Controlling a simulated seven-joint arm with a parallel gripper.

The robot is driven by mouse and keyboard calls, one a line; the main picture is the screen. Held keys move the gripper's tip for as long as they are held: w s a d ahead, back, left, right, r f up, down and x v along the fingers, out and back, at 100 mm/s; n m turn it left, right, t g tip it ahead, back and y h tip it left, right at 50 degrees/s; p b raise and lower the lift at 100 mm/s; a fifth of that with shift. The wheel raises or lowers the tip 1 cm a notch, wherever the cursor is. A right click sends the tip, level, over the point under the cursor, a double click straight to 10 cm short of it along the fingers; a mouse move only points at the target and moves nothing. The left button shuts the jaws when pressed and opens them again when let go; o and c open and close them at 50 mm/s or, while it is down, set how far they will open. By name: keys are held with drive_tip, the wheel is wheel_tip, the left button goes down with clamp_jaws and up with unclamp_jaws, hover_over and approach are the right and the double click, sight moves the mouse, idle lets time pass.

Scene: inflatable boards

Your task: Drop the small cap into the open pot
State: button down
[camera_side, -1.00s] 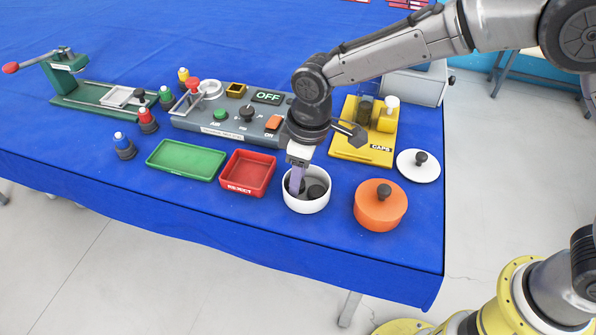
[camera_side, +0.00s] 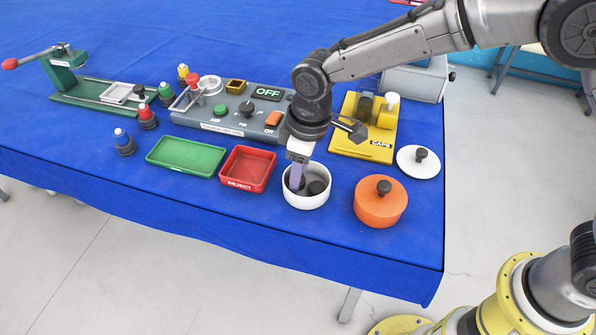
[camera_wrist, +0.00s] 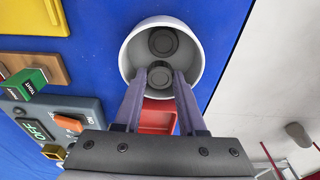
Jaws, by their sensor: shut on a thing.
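The open white pot (camera_side: 307,201) stands near the table's front edge, and it also shows in the wrist view (camera_wrist: 129,50). My gripper (camera_side: 295,187) points down into the pot, its fingertips below the rim. In the wrist view, my gripper (camera_wrist: 160,82) is shut on a small dark cap (camera_wrist: 160,76), inside the pot's outline. A second dark cap (camera_wrist: 163,42) lies on the pot floor just beyond it; it shows in the side view (camera_side: 317,188) to the right of my fingers. Whether the held cap touches the floor is hard to tell.
An orange pot (camera_side: 380,208) with a dark knob stands right of the white pot. A white lid (camera_side: 418,168) lies behind it. A red tray (camera_side: 247,169) and green tray (camera_side: 187,157) sit left. A yellow caps stand (camera_side: 362,143) and grey control panel (camera_side: 225,122) are behind.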

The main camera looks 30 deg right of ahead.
idle(0.4)
drive_tip(key=shift+c, duration=2.2)
unclamp_jaws()
drive_tip(key=shift+o, duration=0.5)
drive_tip(key=shift+w+a+r, duration=0.1)
drive_tip(key=shift+r, duration=0.8)
drive_tip(key=shift+w+a+r, duration=0.1)
drive_tip(key=shift+r, duration=0.8)
drive_tip(key=shift+s+d+r, duration=0.1)
drive_tip(key=shift+r, duration=0.8)
drive_tip(key=shift+s+d+r, duration=0.1)
drive_tip(key=shift+r, duration=0.75)
